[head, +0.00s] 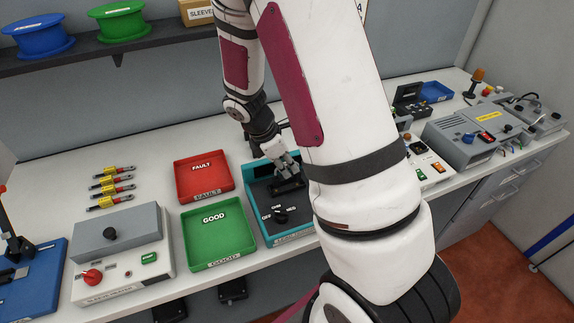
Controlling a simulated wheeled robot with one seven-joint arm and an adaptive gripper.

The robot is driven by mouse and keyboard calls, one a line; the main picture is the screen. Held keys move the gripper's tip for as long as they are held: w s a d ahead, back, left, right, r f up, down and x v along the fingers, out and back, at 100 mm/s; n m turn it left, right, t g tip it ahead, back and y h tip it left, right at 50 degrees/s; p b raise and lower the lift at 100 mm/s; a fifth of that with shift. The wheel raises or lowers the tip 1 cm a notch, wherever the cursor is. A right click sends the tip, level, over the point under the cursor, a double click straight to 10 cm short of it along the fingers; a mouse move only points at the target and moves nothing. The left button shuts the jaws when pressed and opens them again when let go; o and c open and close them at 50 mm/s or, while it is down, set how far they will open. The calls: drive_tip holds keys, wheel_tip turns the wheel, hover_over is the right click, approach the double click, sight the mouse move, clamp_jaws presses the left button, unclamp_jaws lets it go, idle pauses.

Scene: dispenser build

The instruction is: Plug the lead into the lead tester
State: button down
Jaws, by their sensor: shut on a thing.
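The teal box (250,206) that I take for the lead tester stands on the bench at mid-picture, with a dark top, a black knob and small white labels. My gripper (287,178) is over the back part of its top, pointing down, at a black block there. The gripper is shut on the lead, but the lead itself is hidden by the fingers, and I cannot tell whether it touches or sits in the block. Several other leads (111,186) with yellow and red sleeves lie in a row on the bench at the left.
A red FAULT tray (204,192) and a green GOOD tray (189,255) stand left of the tester, both empty. A grey box with a red knob (92,278) is at front left. My arm covers the bench right of the tester. Grey machines (459,151) stand farther right.

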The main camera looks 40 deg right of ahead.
drive_tip(key=shift+f, duration=0.95)
idle(2.1)
drive_tip(key=c, duration=1.6)
unclamp_jaws()
drive_tip(key=shift+o, duration=0.7)
drive_tip(key=shift+o, duration=1.4)
drive_tip(key=shift+r, duration=0.1)
drive_tip(key=shift+r+p, duration=1.35)
drive_tip(key=shift+r, duration=2.05)
